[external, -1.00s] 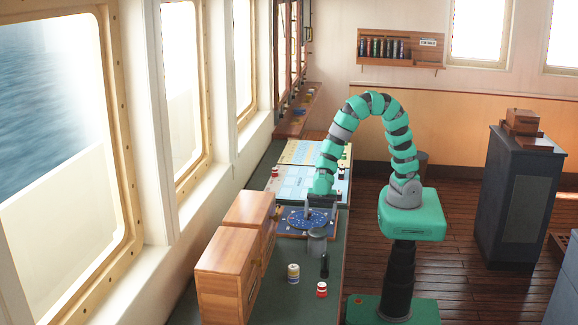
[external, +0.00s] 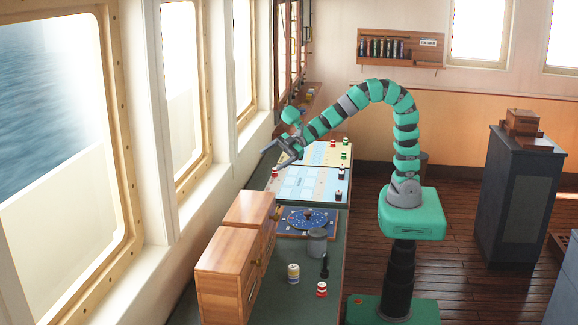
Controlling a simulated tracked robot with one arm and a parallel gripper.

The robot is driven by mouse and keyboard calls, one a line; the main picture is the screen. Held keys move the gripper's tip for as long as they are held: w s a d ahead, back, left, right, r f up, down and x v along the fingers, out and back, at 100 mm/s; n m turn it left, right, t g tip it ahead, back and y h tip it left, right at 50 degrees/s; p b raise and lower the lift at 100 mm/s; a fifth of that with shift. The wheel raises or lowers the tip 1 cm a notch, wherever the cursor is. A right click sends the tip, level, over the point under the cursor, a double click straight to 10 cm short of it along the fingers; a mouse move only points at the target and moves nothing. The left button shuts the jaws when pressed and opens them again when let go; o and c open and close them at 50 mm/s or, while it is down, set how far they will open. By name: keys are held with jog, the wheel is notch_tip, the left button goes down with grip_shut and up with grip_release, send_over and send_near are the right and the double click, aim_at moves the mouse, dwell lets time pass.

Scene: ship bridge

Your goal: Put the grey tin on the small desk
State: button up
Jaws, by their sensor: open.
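The grey tin (external: 317,243) stands upright on the long dark green counter (external: 330,275), just in front of the dark blue chart (external: 295,222). My gripper (external: 272,159) is open and empty. It is up in the air over the left side of the counter, apart from the tin and above and left of it in the picture. A dark free-standing cabinet (external: 512,205) with a wooden box on top stands at the right. I cannot tell whether it is the small desk.
A striped tin (external: 293,273), a dark upright item (external: 324,266) and a red-and-white tin (external: 321,289) stand close in front of the grey tin. Wooden cabinets (external: 225,270) line the counter's left side. Wooden floor lies open between my base and the dark cabinet.

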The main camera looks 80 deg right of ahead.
jog(key=w+d+r+m+t+h, duration=0.3)
jog(key=w+d+r+m+t, duration=0.15)
jog(key=d+r, duration=0.65)
jog(key=s+d+r+m+t+h, duration=0.1)
jog(key=s+d+r+m+h, duration=0.2)
jog(key=d+r, duration=0.5)
jog(key=s+d+r+m+t+h, duration=0.1)
jog(key=s+d+r+m+h, duration=0.3)
jog(key=d+r, duration=0.3)
notch_tip(320, 180, up, 4)
jog(key=shift+s+d+m, duration=0.4)
jog(key=shift+s+m, duration=0.05)
jog(key=shift+o, duration=0.7)
jog(key=s+d+r+m, duration=0.1)
jog(key=s+r, duration=0.3)
jog(key=s, duration=0.2)
jog(key=shift+s+m+g, duration=0.25)
jog(key=shift+m+g, duration=0.15)
jog(key=shift+g, duration=0.05)
jog(key=shift+s+r, duration=0.2)
jog(key=shift+s, duration=0.05)
jog(key=shift+w+f, duration=0.1)
